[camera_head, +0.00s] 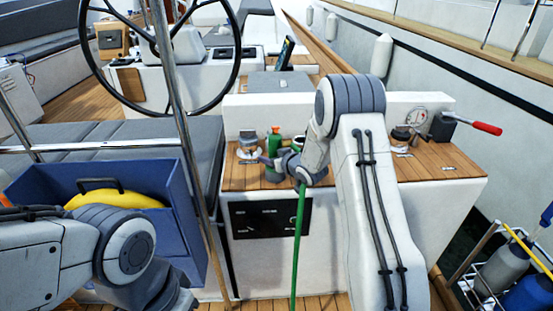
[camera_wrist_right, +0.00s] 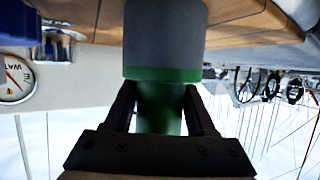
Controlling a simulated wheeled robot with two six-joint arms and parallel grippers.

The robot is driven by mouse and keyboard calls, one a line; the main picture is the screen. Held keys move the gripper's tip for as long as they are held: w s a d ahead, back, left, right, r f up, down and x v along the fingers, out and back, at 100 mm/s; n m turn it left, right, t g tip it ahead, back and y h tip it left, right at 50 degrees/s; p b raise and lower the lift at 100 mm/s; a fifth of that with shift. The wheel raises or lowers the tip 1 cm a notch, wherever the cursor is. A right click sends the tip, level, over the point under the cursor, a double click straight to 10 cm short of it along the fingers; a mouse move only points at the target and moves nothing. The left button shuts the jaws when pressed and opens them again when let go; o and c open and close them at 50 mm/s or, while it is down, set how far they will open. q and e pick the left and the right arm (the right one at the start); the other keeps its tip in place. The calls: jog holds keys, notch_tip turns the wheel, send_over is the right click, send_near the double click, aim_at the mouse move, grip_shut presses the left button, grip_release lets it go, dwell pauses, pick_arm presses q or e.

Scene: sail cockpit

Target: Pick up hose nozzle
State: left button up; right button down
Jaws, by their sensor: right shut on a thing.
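The hose nozzle (camera_wrist_right: 165,45), a grey cylinder with a green band and a narrower green part, fills the middle of the right wrist view. My right gripper (camera_wrist_right: 160,98) is shut on the green part, one finger on each side. In the head view, a green piece (camera_head: 273,141) shows at my right gripper (camera_head: 277,163), over the left part of the wooden console top. My wrist hides some of this area. A green hose (camera_head: 299,225) hangs down just below the wrist. My left arm comes in at the lower left; its gripper is out of view.
The wooden console top (camera_head: 440,168) carries winches (camera_head: 248,146) and a red-handled lever (camera_head: 485,128). A steel pole (camera_head: 182,130) rises left of the console. A blue crate (camera_head: 185,215) with a yellow thing inside stands at left. A bottle rack (camera_head: 490,270) is at right.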

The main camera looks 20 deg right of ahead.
aim_at(272, 144)
jog(key=shift+r, duration=0.15)
jog(key=shift+r, duration=0.45)
jog(key=r, duration=0.2)
jog(key=r+p, duration=0.1)
jog(key=shift+d+r, duration=0.2)
jog(key=shift+r, duration=0.2)
jog(key=s+d+r+p, duration=0.4)
jog(key=d+r+p, duration=0.2)
jog(key=d+r, duration=0.3)
jog(key=shift+d, duration=0.8)
jog(key=shift+w+r, duration=0.1)
